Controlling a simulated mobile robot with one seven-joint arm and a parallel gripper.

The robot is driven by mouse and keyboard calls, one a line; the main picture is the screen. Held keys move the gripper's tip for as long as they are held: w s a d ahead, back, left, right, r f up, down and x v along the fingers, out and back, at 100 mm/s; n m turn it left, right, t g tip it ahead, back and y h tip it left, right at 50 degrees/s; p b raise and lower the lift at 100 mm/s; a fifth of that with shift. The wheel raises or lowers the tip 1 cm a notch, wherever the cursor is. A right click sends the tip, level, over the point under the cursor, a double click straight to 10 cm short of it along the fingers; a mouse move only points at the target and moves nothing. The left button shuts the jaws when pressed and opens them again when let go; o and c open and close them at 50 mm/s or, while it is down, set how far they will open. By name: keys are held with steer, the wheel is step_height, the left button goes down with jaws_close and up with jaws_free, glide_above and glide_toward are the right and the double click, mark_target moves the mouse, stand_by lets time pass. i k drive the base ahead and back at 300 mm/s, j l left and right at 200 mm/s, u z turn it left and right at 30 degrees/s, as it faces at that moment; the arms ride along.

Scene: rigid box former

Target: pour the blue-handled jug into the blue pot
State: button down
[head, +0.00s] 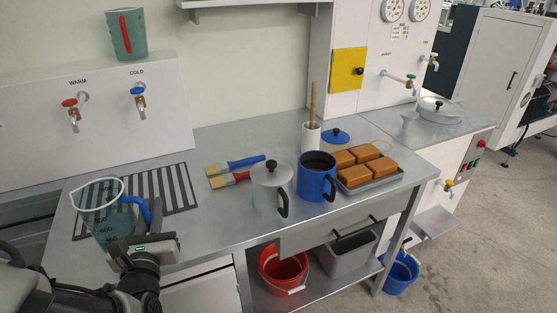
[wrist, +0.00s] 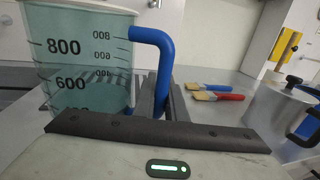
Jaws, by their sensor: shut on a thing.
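The blue-handled jug (head: 100,212) is a clear, teal-tinted measuring jug at the front left of the counter, over the drain grille. It fills the left of the wrist view (wrist: 82,70) and looks upright; I cannot tell whether its base touches the counter. My gripper (head: 150,222) is shut on the jug's blue handle (wrist: 160,42), with its fingers (wrist: 163,98) around the lower part. The blue pot (head: 317,180) stands upright to the right, open and dark inside, with a black handle. It is apart from the jug and gripper.
A grey lidded pot (head: 268,190) stands between jug and blue pot, with two brushes (head: 235,168) behind it. A tray of brown blocks (head: 372,180), a blue lid (head: 336,136) and a white holder (head: 312,140) surround the blue pot. A red-handled jug (head: 127,35) sits above the taps.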

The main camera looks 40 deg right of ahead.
mark_target(316, 182)
steer(key=k+l+u, duration=0.45)
steer(key=k+l, duration=0.65)
steer(key=l, duration=0.15)
steer(key=k+l+u, duration=0.1)
steer(key=l, duration=0.25)
steer(key=i+l, duration=0.1)
steer(key=l, duration=0.15)
